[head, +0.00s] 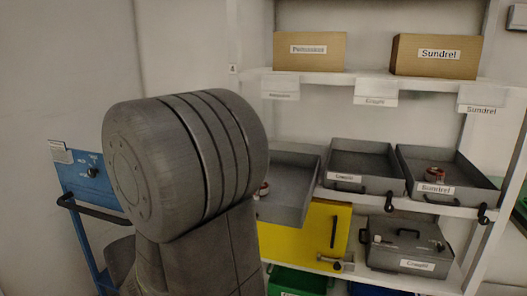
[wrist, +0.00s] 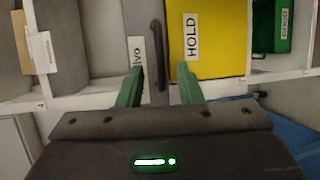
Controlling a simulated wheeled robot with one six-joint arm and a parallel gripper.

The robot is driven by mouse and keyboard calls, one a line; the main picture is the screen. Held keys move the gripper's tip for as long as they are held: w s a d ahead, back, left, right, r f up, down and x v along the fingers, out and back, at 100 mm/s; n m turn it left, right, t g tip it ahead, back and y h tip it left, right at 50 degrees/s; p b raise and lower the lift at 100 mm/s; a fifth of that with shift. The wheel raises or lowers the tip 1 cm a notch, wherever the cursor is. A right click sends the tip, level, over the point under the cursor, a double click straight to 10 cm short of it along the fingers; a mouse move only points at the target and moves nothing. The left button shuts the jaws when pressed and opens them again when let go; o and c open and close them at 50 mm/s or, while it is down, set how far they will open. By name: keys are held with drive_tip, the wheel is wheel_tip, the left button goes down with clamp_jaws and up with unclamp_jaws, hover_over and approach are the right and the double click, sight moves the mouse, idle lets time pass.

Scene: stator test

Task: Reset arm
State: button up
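My gripper (wrist: 161,72) shows in the wrist view with its two green fingers apart, so it is open. A dark handle (wrist: 157,45) of a grey bin with a partly hidden label appears between the fingertips; I cannot tell whether they touch it. A yellow panel (wrist: 215,40) labelled HOLD lies behind the right finger. In the head view, my large grey arm joint fills the left middle and hides the gripper.
In the head view, a white shelf holds grey trays, one labelled Sundrel (head: 435,189), with a small reddish part (head: 434,174) inside. Cardboard boxes (head: 436,56) stand above. A blue cart (head: 80,180) stands left.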

drive_tip(key=shift+x, duration=2.4)
drive_tip(key=shift+s, duration=0.1)
